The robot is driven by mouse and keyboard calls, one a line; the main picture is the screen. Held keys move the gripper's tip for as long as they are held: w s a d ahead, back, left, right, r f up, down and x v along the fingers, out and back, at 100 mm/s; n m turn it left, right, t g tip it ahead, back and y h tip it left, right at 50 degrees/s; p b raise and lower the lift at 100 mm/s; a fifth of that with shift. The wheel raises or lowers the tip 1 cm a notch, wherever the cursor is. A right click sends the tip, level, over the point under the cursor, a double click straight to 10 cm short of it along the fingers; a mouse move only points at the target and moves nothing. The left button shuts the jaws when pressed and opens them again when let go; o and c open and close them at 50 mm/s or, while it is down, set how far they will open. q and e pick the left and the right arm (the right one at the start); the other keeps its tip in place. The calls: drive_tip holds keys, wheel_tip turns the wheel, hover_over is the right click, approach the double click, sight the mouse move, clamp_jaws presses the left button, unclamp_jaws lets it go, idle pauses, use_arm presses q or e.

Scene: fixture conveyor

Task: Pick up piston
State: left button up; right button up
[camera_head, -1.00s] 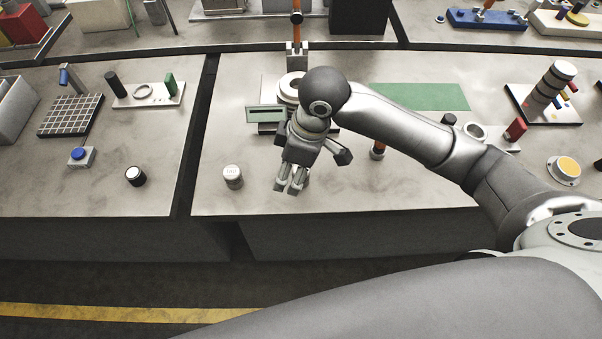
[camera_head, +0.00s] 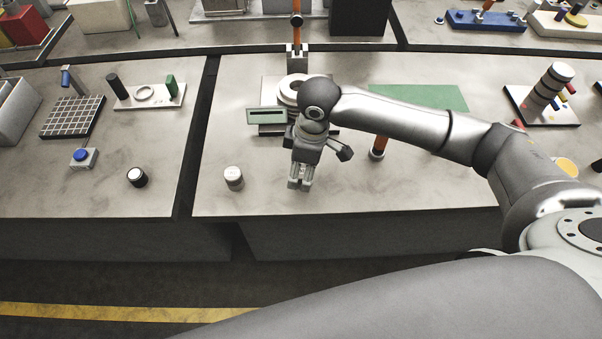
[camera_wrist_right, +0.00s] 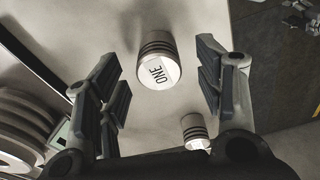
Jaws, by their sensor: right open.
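A short silver cylinder with a pale top, which looks like the piston (camera_head: 233,178), stands upright near the front of the middle table. In the right wrist view, a ringed grey piston (camera_wrist_right: 157,60) has "ONE" on its pale face. It appears between my fingers but beyond their tips, not gripped. A second, smaller-looking ringed cylinder (camera_wrist_right: 195,131) shows lower down; I cannot match it in the head view. My right gripper (camera_head: 299,186) points down, to the right of the silver cylinder and apart from it. In the wrist view, my right gripper (camera_wrist_right: 163,80) is open and empty. My left gripper is not in view.
A device with a pale display (camera_head: 267,115) and stacked round discs stands behind my right gripper. An orange post (camera_head: 379,148) stands to the right.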

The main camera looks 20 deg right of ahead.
drive_tip(key=shift+w+a+f, duration=0.1)
drive_tip(key=shift+f, duration=1.3)
clamp_jaws()
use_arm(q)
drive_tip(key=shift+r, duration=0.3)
use_arm(e)
drive_tip(key=shift+r, duration=0.15)
